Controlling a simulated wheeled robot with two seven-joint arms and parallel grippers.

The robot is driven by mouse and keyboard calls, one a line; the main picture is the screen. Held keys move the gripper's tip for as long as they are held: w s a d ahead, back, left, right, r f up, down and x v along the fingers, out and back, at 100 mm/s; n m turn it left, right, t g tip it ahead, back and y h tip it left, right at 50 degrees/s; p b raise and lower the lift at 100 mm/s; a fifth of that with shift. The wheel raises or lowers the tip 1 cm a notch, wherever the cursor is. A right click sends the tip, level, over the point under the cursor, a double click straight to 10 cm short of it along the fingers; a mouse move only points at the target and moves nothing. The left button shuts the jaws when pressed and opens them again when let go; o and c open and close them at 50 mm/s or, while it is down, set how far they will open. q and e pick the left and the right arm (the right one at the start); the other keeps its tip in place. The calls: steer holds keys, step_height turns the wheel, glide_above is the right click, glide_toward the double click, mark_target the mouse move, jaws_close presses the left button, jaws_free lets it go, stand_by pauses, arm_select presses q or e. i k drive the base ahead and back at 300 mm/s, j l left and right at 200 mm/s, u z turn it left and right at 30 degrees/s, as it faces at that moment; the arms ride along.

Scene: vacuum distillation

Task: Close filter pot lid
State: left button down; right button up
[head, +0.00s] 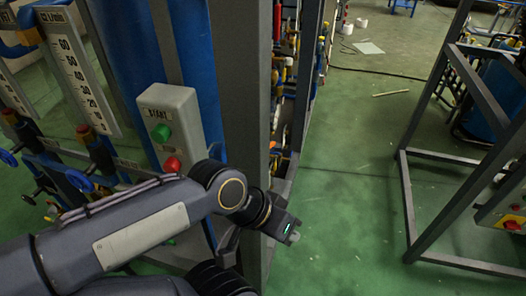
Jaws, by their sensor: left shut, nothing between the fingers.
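My left arm comes in from the lower left and reaches to the middle of the head view. My left gripper (291,234) is at its end, in front of the foot of a grey upright post, above the green floor. It is shut and holds nothing. No filter pot or lid can be made out in this view. My right gripper is not in view.
A grey control box (172,125) with green and red buttons stands behind my left arm. Flow scales (75,75) and valves are at the left. A grey metal frame (408,200) stands at the right. Green floor (345,200) between is clear.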

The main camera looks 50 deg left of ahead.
mark_target(219, 153)
steer(key=k+j+z, duration=0.15)
steer(key=z, duration=0.2)
steer(key=k+z, duration=0.35)
steer(key=k+j+z, duration=0.1)
steer(key=z, duration=0.25)
steer(key=k+j+u, duration=0.25)
steer(key=k, duration=0.25)
steer(key=k+j+u, duration=0.2)
steer(key=k+j, duration=0.2)
steer(key=k+j+u, duration=0.15)
steer(key=j, duration=0.15)
steer(key=k+j+u, duration=0.15)
steer(key=j, duration=0.2)
steer(key=j+u, duration=0.15)
steer(key=j, duration=0.15)
steer(key=k+j+u, duration=0.15)
steer(key=j, duration=0.2)
steer(key=l+z, duration=0.6)
steer(key=k+l, duration=0.05)
